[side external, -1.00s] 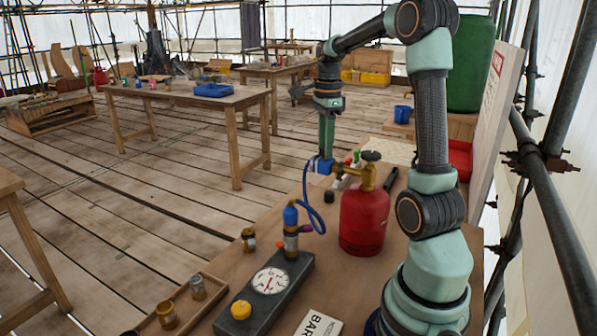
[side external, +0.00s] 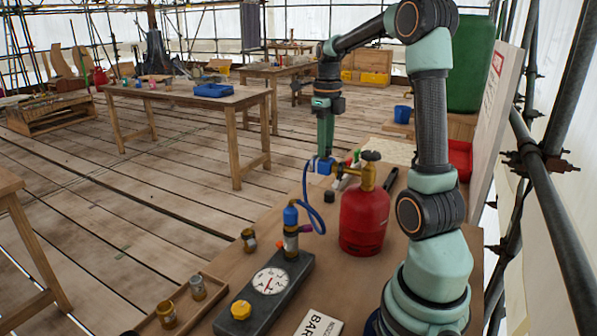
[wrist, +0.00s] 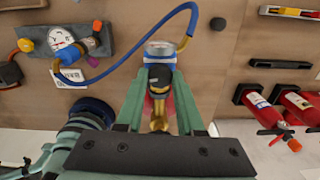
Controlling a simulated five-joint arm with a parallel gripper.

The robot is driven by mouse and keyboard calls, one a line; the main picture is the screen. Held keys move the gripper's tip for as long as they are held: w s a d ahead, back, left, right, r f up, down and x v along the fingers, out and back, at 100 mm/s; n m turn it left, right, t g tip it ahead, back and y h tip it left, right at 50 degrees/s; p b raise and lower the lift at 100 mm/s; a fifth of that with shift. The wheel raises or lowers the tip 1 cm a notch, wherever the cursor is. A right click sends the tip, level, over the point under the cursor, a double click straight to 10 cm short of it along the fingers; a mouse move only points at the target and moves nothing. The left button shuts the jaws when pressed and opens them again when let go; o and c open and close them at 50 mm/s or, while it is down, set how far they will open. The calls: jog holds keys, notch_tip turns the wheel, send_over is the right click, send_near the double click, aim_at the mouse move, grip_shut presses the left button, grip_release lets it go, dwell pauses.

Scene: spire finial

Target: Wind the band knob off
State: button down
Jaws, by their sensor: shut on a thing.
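My gripper (side external: 325,150) points down at a blue regulator (side external: 325,166) on the brass valve of a red gas bottle (side external: 364,220). In the wrist view my gripper (wrist: 158,78) has its fingers either side of a dark knob (wrist: 158,72), which I take as the band knob, and is shut on it. The silver and blue regulator body (wrist: 160,50) shows just beyond the fingertips. The fingers hide the knob in the side view. A blue hose (side external: 309,190) runs from the regulator to a blue-topped fitting (side external: 291,225).
A grey block (side external: 262,300) with a dial and yellow knob stands in front of the bottle. A wooden tray (side external: 190,312) with small jars lies left of it.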

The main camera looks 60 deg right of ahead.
jog(key=shift+m, duration=1.1)
jog(key=c, duration=0.5)
grip_release()
notch_tip(320, 180, up, 12)
jog(key=shift+r, duration=0.1)
